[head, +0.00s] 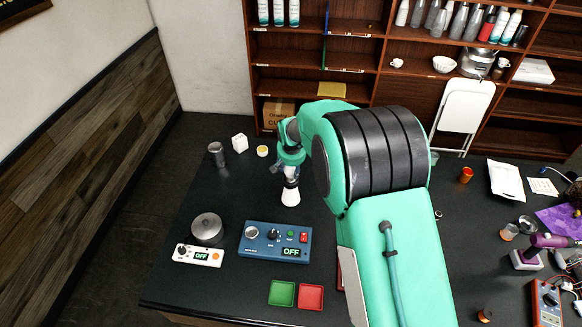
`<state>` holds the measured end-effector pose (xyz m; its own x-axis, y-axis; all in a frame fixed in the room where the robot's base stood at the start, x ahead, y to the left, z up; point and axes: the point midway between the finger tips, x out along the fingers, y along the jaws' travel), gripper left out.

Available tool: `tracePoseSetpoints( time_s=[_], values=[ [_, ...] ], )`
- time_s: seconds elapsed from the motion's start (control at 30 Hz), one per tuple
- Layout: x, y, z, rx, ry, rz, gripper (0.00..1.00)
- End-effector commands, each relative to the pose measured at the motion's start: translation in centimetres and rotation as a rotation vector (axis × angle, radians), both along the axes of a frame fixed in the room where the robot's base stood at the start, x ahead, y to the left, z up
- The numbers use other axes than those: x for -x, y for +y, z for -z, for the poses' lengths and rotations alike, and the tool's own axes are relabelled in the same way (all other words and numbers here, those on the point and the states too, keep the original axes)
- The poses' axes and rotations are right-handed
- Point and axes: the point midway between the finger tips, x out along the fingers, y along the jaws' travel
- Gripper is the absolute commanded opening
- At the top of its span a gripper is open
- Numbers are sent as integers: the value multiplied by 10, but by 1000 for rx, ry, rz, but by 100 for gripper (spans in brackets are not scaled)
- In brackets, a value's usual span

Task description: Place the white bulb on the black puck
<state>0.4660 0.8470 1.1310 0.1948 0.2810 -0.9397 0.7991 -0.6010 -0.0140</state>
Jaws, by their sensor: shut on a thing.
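My gripper (291,177) points down over the left part of the dark table, below the green arm. It is shut on the white bulb (290,196), whose pale, rounded body hangs beneath the fingers with a dark part above it. I cannot tell from this view whether the bulb touches the table. I cannot make out a black puck for certain; it may be hidden behind my arm or too small to tell.
A blue control box (275,242) stands in front of the gripper. Green (282,294) and red (311,297) trays lie near the front edge.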

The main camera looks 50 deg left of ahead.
Motion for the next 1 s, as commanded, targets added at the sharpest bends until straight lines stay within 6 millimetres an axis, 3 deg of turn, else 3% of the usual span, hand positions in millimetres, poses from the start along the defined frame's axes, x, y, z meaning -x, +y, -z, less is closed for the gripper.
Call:
tracePoseSetpoints(
  time_s=[0.37, 0.4, 0.47, 1.0],
  values=[
    [0, 0, 3, -1, -1, 0, 16],
    [0, 0, 3, 0, 0, 0, 50],
    [0, 0, 3, 0, 0, 0, 62],
    [0, 0, -3, -1, -1, 0, 63]
  ],
)
